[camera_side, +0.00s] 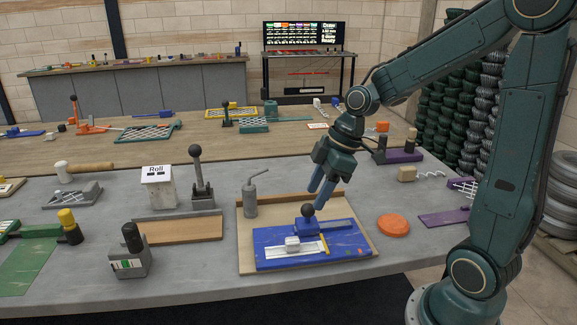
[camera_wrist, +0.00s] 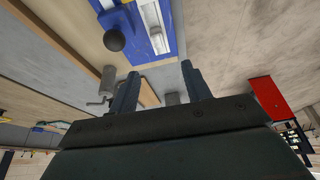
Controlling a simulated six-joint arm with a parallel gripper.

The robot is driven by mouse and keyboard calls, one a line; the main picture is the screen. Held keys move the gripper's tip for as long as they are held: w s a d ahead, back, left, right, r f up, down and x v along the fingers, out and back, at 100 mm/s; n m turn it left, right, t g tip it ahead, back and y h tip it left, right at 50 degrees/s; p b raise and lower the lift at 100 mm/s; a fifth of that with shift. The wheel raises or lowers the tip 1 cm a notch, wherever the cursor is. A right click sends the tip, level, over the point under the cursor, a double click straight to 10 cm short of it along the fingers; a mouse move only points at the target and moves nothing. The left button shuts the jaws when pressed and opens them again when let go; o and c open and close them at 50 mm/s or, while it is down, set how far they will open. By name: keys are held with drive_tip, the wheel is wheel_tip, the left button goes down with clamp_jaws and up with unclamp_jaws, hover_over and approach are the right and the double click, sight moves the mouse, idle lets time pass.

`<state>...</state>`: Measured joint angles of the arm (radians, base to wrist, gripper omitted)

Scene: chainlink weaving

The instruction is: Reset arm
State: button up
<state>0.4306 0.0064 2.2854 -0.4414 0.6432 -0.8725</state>
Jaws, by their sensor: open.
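My gripper (camera_side: 322,188) is open and empty in the side view, above the back part of a blue fixture (camera_side: 268,241) on a tan board. Its two blue-grey fingers point down. A black ball knob (camera_side: 308,210) on the fixture stands just below the fingertips and looks apart from them. In the wrist view the two fingers (camera_wrist: 160,90) are spread with nothing between them. The blue fixture also shows at the top of the wrist view (camera_wrist: 160,52), with the black knob (camera_wrist: 114,40) on it.
A grey oil can (camera_side: 250,199) stands at the board's back left. An orange disc (camera_side: 393,226) lies to its right. A black-knobbed lever (camera_side: 199,175) and a white "Roll" box (camera_side: 158,188) stand further left. Free grey table lies around the disc.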

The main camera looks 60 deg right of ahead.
drive_tip(key=s+a+r+m+t+h, duration=0.1)
drive_tip(key=s+a+r+m, duration=0.1)
drive_tip(key=s+r+m, duration=0.2)
drive_tip(key=s+a+r+m+t+h, duration=0.1)
drive_tip(key=s+r+m, duration=0.3)
drive_tip(key=s, duration=0.6)
drive_tip(key=shift+s+a+r+m+h, duration=0.2)
drive_tip(key=shift+a+m+h, duration=0.1)
drive_tip(key=shift+a+h, duration=0.3)
